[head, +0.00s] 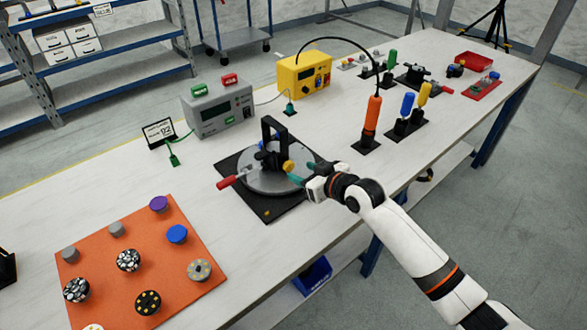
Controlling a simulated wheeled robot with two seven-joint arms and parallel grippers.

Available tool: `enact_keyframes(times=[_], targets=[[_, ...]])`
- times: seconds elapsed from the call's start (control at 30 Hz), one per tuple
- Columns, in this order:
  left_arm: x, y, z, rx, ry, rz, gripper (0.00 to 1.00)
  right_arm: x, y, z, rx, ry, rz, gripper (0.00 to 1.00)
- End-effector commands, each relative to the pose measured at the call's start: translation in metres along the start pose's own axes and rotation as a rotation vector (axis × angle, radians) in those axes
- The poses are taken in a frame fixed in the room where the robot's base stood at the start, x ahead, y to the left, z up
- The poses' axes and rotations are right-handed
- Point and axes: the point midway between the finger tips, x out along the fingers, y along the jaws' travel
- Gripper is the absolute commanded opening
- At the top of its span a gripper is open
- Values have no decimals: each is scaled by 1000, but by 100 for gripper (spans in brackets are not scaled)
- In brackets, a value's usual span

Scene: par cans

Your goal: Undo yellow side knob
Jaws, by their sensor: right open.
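A yellow side knob (288,166) sits on the right side of a black fixture with an upright yoke (268,131). The fixture stands on a round grey plate (262,184) on a black base mat. My right gripper (303,175) comes in from the right, just beside the yellow knob. Its teal fingertips are open and look empty. From this view I cannot tell whether a fingertip touches the knob. A bit of blue shows behind the yoke, partly hidden. My left gripper is not in view.
A red handle (227,182) sticks out left of the plate. An orange mat (130,262) with several round knobs lies at front left. A grey box (217,108) and a yellow box (304,75) stand behind. An orange-handled tool (371,117) stands upright at right.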

Motion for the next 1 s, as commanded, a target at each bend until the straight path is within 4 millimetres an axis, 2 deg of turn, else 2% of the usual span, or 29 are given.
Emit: enact_keyframes(times=[0.1,0.3,0.7,1.0], targets=[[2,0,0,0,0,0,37,22,0,0,0,0,0,50],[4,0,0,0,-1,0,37,44,0,0,1,0,0,50],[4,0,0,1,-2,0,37,51,0,0,-1,1,-1,50],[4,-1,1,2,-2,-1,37,50,0,0,-1,1,-1,5]])
